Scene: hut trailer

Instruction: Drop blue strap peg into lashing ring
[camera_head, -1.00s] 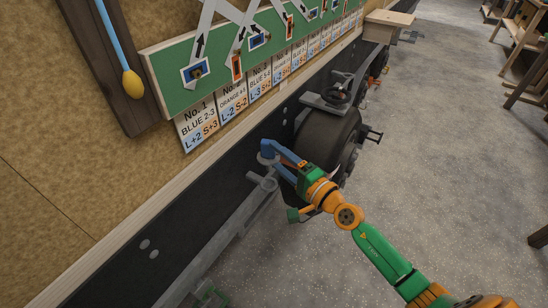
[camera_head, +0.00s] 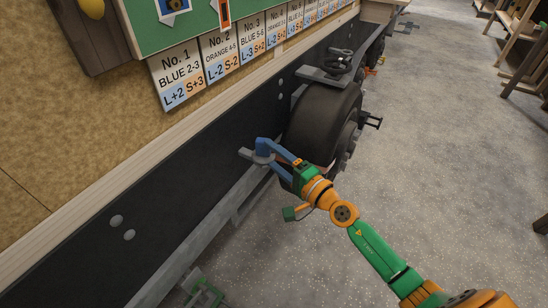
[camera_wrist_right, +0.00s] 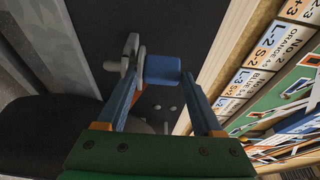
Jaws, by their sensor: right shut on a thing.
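My right gripper (camera_head: 268,160) has blue fingers and is shut on the blue strap peg (camera_wrist_right: 162,69). In the right wrist view the peg's blue block sits between the two fingertips (camera_wrist_right: 160,80). In the head view the peg's blue top is hard to tell from the fingers, and a grey round part (camera_head: 262,158) shows below them. A grey lashing ring fitting (camera_head: 246,154) on the trailer's side rail is just left of the peg. It also shows left of the peg in the right wrist view (camera_wrist_right: 129,52). I cannot tell whether they touch. My left gripper is out of view.
A black wheel (camera_head: 322,120) stands close behind my right gripper. The dark trailer side (camera_head: 150,215) and grey rail (camera_head: 220,210) run along the left. Numbered cards (camera_head: 180,78) hang above.

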